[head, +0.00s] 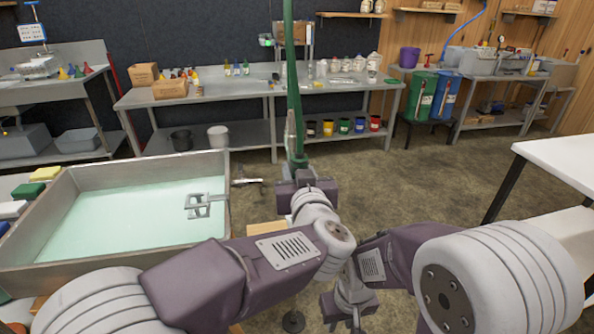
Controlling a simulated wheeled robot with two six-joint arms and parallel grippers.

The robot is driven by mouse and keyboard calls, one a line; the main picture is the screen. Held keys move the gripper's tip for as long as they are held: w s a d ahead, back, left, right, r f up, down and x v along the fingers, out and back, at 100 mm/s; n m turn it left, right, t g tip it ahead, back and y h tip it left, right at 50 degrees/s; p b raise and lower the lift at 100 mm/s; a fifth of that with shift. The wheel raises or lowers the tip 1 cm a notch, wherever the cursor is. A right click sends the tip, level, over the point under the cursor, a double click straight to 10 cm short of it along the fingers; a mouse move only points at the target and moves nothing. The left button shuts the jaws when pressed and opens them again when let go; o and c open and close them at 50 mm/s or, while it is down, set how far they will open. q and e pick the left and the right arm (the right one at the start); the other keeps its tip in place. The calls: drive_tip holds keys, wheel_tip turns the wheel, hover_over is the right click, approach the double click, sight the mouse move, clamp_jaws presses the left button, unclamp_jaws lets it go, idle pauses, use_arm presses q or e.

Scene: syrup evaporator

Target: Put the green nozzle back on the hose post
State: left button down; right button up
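The green nozzle (298,159) stands upright at the end of my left gripper (302,179), which appears shut on its lower end. The hand hides where the fingers meet it. A green hose (291,60) runs from the nozzle up out of the top of the view. A grey metal part lies along the nozzle's left side. My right gripper (350,312) hangs low at the bottom middle, pointing down; nothing shows in it, and its fingers are too hidden to judge. I cannot make out the hose post for certain.
A wide metal evaporator pan (200,165) with pale liquid stands at left. A steel bench (240,90) with boxes and jars runs along the back wall. Green (421,97) and blue (446,95) bins stand back right. A white table (565,155) is at right.

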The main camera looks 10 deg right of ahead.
use_arm(q)
drive_tip(key=shift+f+b, duration=0.65)
drive_tip(key=shift+b, duration=0.05)
drive_tip(key=shift+f, duration=0.1)
drive_tip(key=shift+f+b, duration=0.4)
drive_tip(key=shift+b, duration=0.15)
drive_tip(key=shift+f, duration=0.15)
idle(0.3)
drive_tip(key=shift+f+b, duration=0.35)
drive_tip(key=shift+b, duration=0.1)
drive_tip(key=shift+f, duration=0.1)
drive_tip(key=shift+f+b, duration=0.6)
drive_tip(key=shift+b, duration=0.1)
